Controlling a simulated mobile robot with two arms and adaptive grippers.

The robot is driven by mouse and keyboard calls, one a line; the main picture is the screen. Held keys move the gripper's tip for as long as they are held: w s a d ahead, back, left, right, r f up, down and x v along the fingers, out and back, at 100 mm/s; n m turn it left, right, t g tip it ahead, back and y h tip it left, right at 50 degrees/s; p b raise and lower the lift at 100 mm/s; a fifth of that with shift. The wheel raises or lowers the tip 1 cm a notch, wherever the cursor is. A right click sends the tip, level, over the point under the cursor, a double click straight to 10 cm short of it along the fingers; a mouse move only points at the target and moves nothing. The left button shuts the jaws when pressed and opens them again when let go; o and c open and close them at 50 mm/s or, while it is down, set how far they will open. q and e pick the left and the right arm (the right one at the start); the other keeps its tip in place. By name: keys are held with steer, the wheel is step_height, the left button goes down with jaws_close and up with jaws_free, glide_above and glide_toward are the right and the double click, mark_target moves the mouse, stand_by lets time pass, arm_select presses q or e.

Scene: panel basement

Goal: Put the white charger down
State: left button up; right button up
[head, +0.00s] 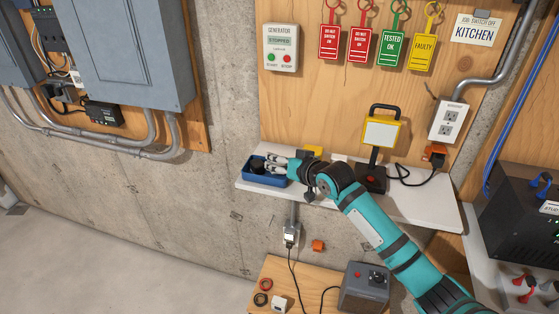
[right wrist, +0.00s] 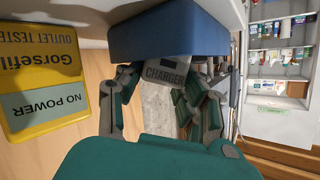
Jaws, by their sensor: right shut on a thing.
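The white charger (right wrist: 165,72), marked CHARGER, sits between the fingers of my right gripper (right wrist: 166,84) in the right wrist view. The gripper is shut on it. In the head view my right gripper (head: 274,163) is over the right part of a blue tray (head: 268,181) on the wall shelf. The tray also shows right beside the charger in the wrist view (right wrist: 170,35). I cannot tell whether the charger touches the tray. In the head view the charger is not clearly visible at the fingers. My left gripper is not in view.
A dark item (head: 257,167) lies in the tray. A yellow outlet tester (right wrist: 40,80) is close to the gripper. A work lamp (head: 380,133) stands on the shelf (head: 425,212) behind my arm. A lower table (head: 262,280) holds a grey box (head: 364,290) and small items.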

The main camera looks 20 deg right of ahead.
steer(key=shift+f, duration=0.45)
steer(key=o, duration=0.9)
steer(key=shift+f, duration=0.1)
steer(key=shift+c, duration=0.2)
steer(key=shift+r, duration=0.8)
steer(key=b+v, duration=0.2)
steer(key=v, duration=0.9)
steer(key=shift+f, duration=0.2)
steer(key=shift+s+d+r, duration=0.2)
steer(key=shift+s+r, duration=0.1)
steer(key=shift+s, duration=0.15)
steer(key=shift+f, duration=0.15)
